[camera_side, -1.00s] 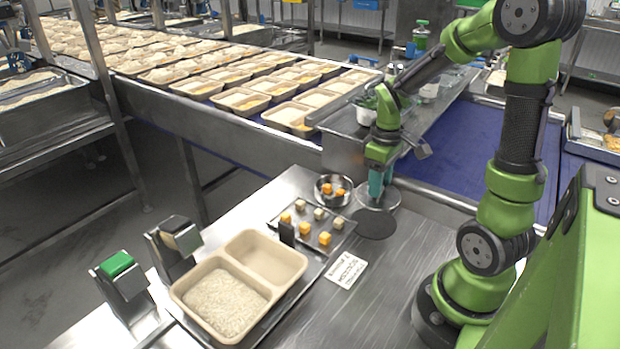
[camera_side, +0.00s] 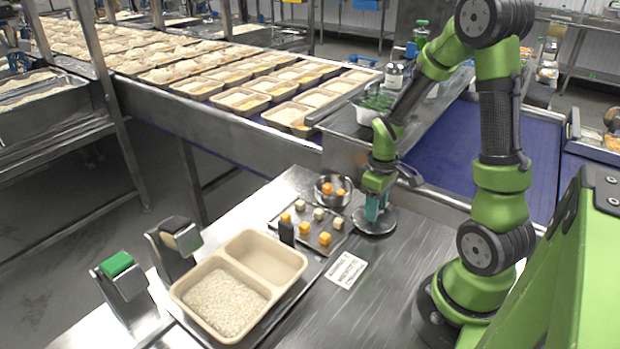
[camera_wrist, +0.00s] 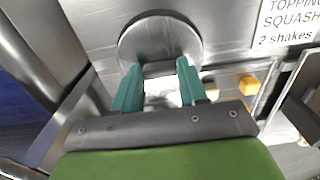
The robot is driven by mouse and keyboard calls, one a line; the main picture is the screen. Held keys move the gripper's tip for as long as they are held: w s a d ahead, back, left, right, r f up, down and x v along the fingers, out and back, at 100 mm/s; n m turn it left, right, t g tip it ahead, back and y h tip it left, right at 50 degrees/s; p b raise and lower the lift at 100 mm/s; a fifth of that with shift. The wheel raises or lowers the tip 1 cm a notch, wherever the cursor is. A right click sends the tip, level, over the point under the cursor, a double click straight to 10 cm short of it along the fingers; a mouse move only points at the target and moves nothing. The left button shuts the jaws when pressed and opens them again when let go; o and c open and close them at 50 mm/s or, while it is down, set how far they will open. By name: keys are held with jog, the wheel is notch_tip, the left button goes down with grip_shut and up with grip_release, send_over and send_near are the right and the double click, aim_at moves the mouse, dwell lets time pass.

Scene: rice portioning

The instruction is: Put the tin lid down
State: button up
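The tin lid (camera_side: 386,226) is a round, flat, shiny metal disc. It lies level at the table top, to the right of the small topping tray, and covers the dark round patch there. I cannot tell if it fully touches the surface. My gripper (camera_side: 374,210) points down at the lid's middle. In the wrist view the lid (camera_wrist: 160,35) shows beyond the two teal fingers of my gripper (camera_wrist: 161,75). The fingers stand apart with a pale part of the lid, seemingly its handle, between them.
A steel bowl (camera_side: 322,197) with orange cubes stands left of the lid. The topping tray (camera_side: 330,247) holds several cubes. A printed label (camera_side: 346,270) lies in front. A two-compartment tray (camera_side: 180,293) with rice is nearer. The steel table (camera_side: 400,275) is clear at front right.

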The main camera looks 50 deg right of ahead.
jog(key=o, duration=0.4)
notch_tip(320, 180, up, 12)
jog(key=shift+s+a+r+m+t+y, duration=0.5)
jog(key=shift+a+r+t, duration=0.9)
jog(key=shift+a, duration=1.65)
jog(key=shift+s+a+r+m+t+y, duration=0.15)
jog(key=shift+a+r+m+t, duration=0.8)
jog(key=shift+a+r, duration=1.45)
jog(key=shift+s+a+r+m+t+y, duration=0.45)
jog(key=shift+a+r+t, duration=0.65)
jog(key=shift+a, duration=2.6)
jog(key=shift+w+f, duration=0.15)
